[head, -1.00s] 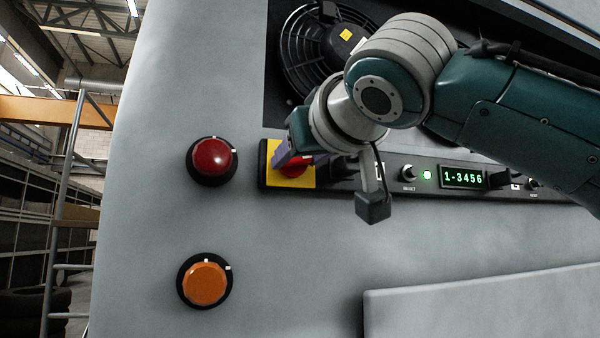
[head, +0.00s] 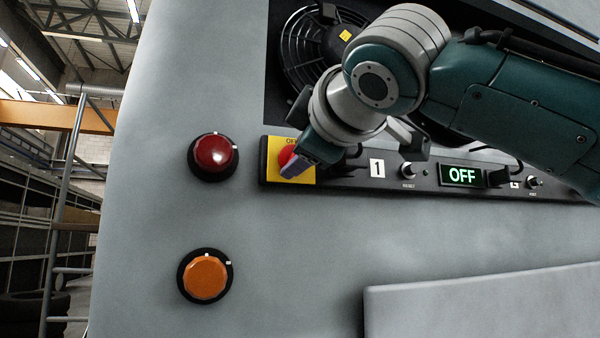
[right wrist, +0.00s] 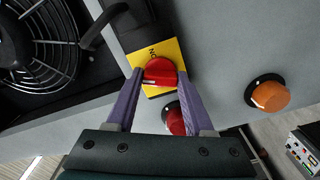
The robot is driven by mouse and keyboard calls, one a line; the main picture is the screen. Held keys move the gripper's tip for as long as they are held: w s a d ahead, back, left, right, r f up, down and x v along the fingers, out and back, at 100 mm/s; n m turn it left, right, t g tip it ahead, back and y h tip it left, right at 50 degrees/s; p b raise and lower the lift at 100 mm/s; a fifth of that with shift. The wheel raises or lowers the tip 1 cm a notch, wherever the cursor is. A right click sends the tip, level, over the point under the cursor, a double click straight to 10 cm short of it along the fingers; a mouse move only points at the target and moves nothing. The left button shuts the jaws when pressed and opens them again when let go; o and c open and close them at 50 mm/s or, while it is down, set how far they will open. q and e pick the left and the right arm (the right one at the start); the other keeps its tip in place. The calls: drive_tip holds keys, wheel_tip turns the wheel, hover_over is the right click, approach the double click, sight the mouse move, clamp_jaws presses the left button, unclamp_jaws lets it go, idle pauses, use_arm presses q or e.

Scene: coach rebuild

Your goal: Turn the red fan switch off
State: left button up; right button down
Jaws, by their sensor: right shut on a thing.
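The red fan switch (head: 287,155) sits on a yellow plate (head: 308,177) at the left end of the dark control strip. In the right wrist view the red switch (right wrist: 160,71) lies between the two purple fingers. My right gripper (head: 296,164) is shut on the switch, with its wrist rolled over; it also shows in the right wrist view (right wrist: 160,82). The display (head: 461,175) on the strip reads OFF, and the small lamp (head: 426,172) beside it is dark. My left gripper is not in view.
A dark red knob (head: 214,152) and an orange knob (head: 204,277) are on the grey panel to the left. A black fan (head: 305,55) is above the strip. A raised grey ledge (head: 480,308) juts out at the lower right.

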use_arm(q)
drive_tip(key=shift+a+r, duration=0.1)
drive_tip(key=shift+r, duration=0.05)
use_arm(e)
drive_tip(key=n, duration=0.4)
drive_tip(key=shift+n, duration=0.4)
drive_tip(key=shift+c, duration=1.4)
unclamp_jaws()
